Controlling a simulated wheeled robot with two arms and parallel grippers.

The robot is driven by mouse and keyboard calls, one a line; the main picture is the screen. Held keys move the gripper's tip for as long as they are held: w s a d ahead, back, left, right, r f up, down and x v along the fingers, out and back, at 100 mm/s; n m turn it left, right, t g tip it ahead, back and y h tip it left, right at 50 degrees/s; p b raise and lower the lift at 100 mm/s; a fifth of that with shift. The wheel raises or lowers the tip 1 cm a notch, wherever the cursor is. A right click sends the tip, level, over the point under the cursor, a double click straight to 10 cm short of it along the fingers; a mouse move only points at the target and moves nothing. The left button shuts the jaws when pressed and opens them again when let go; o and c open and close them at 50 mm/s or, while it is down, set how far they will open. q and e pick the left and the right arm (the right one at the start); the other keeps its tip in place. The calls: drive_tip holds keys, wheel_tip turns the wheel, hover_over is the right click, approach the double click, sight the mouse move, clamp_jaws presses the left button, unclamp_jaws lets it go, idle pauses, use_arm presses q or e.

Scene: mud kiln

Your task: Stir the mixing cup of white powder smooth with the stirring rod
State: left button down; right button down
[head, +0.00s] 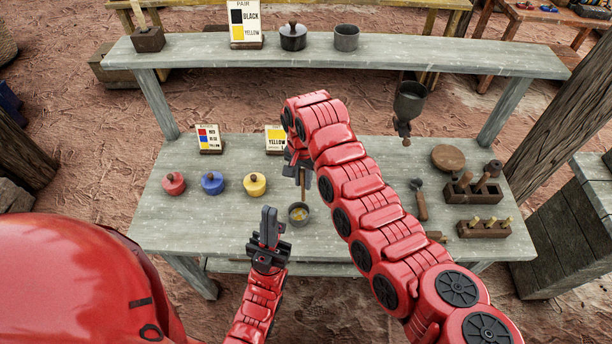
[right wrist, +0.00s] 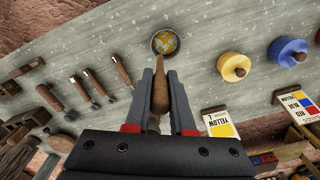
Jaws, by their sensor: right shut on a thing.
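The mixing cup (head: 299,213), a small grey metal cup, stands on the table in front of the yellow pot. Patchy yellow and white shows inside it; the cup also appears in the right wrist view (right wrist: 165,42). My right gripper (right wrist: 160,76) is shut on the wooden stirring rod (right wrist: 160,92), which points toward the cup. In the head view the rod (head: 303,182) hangs down at the cup; I cannot tell whether its tip is inside. My left gripper (head: 269,222) is just left of the cup, touching nothing I can see; its finger gap is unclear.
Red (head: 173,184), blue (head: 212,183) and yellow (head: 254,184) lidded pots stand left of the cup. A yellow card (head: 275,139) stands behind. A scoop-like tool (head: 420,203), a round wooden disc (head: 448,158) and tool blocks (head: 484,228) are at right. A raised shelf (head: 380,60) runs behind.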

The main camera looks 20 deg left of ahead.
sight(303, 201)
wheel_tip(303, 201, down, 2)
drive_tip(key=shift+s+f, duration=0.1)
drive_tip(key=shift+f, duration=0.15)
drive_tip(key=shift+f+b, duration=0.35)
drive_tip(key=shift+f, duration=0.4)
drive_tip(key=shift+f+b, duration=2)
drive_tip(key=shift+f, duration=1.05)
drive_tip(key=shift+b, duration=0.3)
